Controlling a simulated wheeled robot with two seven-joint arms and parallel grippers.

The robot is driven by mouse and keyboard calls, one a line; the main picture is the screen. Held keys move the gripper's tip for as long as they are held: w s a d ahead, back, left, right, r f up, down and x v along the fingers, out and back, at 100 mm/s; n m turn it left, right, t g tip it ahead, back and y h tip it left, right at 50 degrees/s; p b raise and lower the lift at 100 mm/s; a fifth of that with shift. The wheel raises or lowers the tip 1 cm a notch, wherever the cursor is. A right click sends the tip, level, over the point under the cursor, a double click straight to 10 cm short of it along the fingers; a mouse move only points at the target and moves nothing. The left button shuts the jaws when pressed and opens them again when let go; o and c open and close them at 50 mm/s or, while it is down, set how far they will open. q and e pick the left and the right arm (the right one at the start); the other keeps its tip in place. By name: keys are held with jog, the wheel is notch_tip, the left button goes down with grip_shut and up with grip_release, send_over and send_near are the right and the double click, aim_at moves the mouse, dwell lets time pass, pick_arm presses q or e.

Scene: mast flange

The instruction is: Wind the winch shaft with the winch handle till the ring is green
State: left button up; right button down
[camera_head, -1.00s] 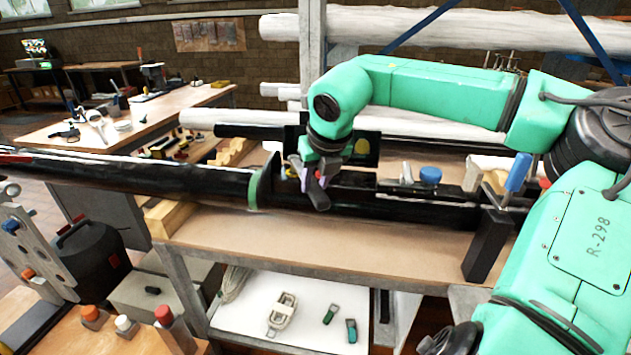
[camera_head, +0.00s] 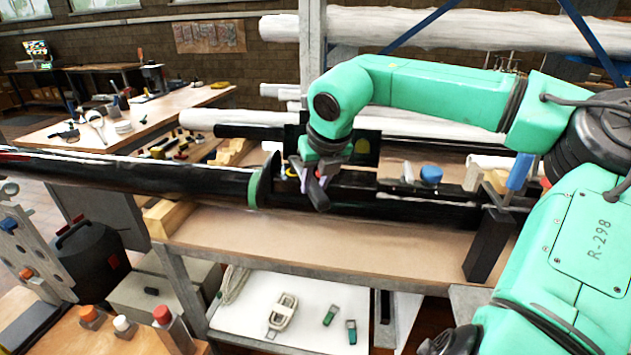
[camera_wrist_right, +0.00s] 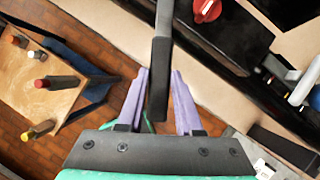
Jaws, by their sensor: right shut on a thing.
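My right gripper (camera_head: 312,186) has purple fingers and is at the middle of the bench, over the long black mast (camera_head: 190,180). In the right wrist view my right gripper (camera_wrist_right: 160,85) has its fingers either side of a dark grip on a grey bar, which I take for the winch handle (camera_wrist_right: 160,80). The bar runs up out of that picture. The winch shaft is hidden or cannot be made out. A green band (camera_head: 256,190) circles the mast end left of the gripper. I cannot tell which ring is the task's. My left gripper is not in view.
A blue knob (camera_head: 431,175) stands on the mast fittings to the right, and a blue-handled tool (camera_head: 519,172) stands by a black post (camera_head: 488,246). The shelf below (camera_head: 235,320) holds rope and small green items. The bench front (camera_head: 330,245) is bare.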

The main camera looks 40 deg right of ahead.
jog(key=shift+f+b, duration=0.6)
jog(key=shift+f, duration=0.1)
jog(key=w+a+m+g+h+p, duration=0.2)
jog(key=w+a+m, duration=0.6)
jog(key=shift+w+g+h+p, duration=0.2)
jog(key=shift+g+h+p, duration=0.1)
jog(key=shift+h+p, duration=0.1)
dwell(0.8)
